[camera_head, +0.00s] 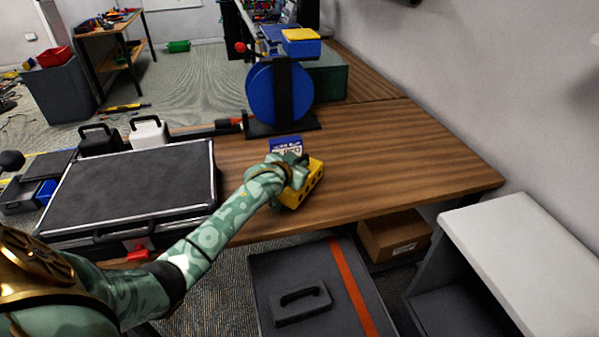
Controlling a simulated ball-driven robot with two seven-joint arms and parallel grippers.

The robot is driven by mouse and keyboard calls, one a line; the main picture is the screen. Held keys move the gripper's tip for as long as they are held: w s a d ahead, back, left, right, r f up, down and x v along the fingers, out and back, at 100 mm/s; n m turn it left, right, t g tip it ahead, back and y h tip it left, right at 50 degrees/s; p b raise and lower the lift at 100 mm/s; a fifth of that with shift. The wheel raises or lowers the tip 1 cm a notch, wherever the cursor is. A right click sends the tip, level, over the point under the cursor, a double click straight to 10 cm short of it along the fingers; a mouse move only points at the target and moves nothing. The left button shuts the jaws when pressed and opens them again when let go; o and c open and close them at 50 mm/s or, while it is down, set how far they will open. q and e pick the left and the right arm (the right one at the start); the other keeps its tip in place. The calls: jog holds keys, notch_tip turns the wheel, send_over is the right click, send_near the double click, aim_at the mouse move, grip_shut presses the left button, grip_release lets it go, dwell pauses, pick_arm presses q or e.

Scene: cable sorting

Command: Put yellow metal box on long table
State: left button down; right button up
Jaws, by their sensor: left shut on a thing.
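A yellow metal box (309,186) with dark holes along its side is at the middle of the long wooden table (400,150), near its front edge. My left gripper (296,172) is shut on the yellow metal box from its left and upper side, and hides part of it. I cannot tell whether the box touches the table top or is just above it. My right gripper is not in view.
A blue and white box (285,143) stands just behind my gripper. A blue spool (279,94) on a black stand is farther back. A black case (130,190) lies at the left. The table's right part is clear. A dark lidded case (315,290) is in front.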

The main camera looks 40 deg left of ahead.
pick_arm(q)
jog(key=shift+f, duration=0.9)
jog(key=shift+r, duration=0.1)
jog(key=c, duration=1.5)
grip_release()
jog(key=shift+o, duration=0.2)
